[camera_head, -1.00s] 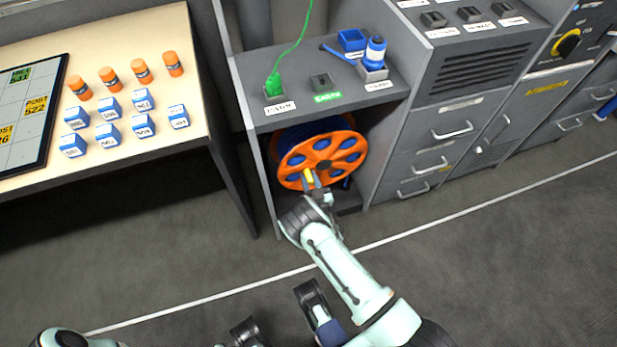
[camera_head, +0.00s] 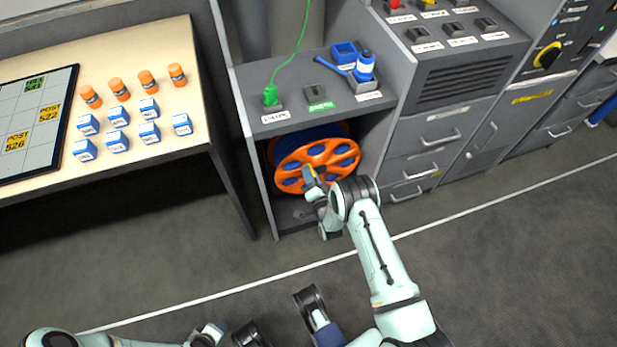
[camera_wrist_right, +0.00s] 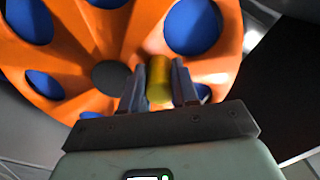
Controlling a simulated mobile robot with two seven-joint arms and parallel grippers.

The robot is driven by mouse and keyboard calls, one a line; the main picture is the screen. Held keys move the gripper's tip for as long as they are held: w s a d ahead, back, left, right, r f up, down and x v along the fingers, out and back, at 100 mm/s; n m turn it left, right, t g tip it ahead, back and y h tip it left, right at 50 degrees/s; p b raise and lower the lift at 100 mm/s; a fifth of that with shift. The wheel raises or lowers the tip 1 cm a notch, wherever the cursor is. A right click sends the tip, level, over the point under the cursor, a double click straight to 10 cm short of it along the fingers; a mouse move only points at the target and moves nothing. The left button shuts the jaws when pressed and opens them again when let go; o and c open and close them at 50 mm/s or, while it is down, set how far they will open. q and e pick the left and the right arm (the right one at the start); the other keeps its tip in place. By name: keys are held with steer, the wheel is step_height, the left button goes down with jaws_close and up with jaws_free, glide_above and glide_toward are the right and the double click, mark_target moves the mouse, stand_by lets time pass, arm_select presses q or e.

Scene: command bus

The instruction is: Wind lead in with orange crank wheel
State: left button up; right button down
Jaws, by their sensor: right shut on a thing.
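The orange crank wheel (camera_head: 330,158) stands in the open bay of the grey cabinet, with blue lead showing behind it. It fills the upper part of the right wrist view (camera_wrist_right: 110,35). Its yellow handle (camera_wrist_right: 159,80) sticks out between the two fingers of my right gripper (camera_wrist_right: 160,92), which is shut on it.
A table (camera_head: 165,50) at the left bears orange-capped cylinders and blue-and-white blocks. The floor in front is clear.

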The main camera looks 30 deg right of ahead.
mark_target(318, 159)
steer(key=shift+s+d+r+m, duration=0.15)
steer(key=shift+d+r+m, duration=0.3)
steer(key=shift+m, duration=0.55)
steer(key=shift+s+d+r+m, duration=0.15)
steer(key=shift+d+m, duration=0.25)
steer(key=shift+m, duration=0.5)
arm_select(q)
steer(key=shift+w+a+f, duration=0.1)
steer(key=shift+f, duration=0.05)
arm_select(e)
steer(key=shift+s+d+r+m, duration=0.15)
steer(key=shift+d+m, duration=0.35)
steer(key=shift+m, duration=0.5)
steer(key=shift+s+d+r+m, duration=0.15)
steer(key=shift+d+m, duration=0.35)
steer(key=shift+m, duration=0.5)
steer(key=shift+w, duration=0.1)
steer(key=c, duration=0.8)
jaws_free()
steer(key=shift+c, duration=0.2)
arm_select(q)
steer(key=s+d+r+g+p, duration=0.1)
steer(key=s+d+r+p, duration=0.1)
steer(key=s+r, duration=0.1)
steer(key=shift+s+d+h+p, duration=0.25)
steer(key=shift+s+h+p, duration=0.05)
steer(key=shift+s, duration=0.6)
arm_select(e)
steer(key=v, duration=1.3)
steer(key=shift+s, duration=0.25)
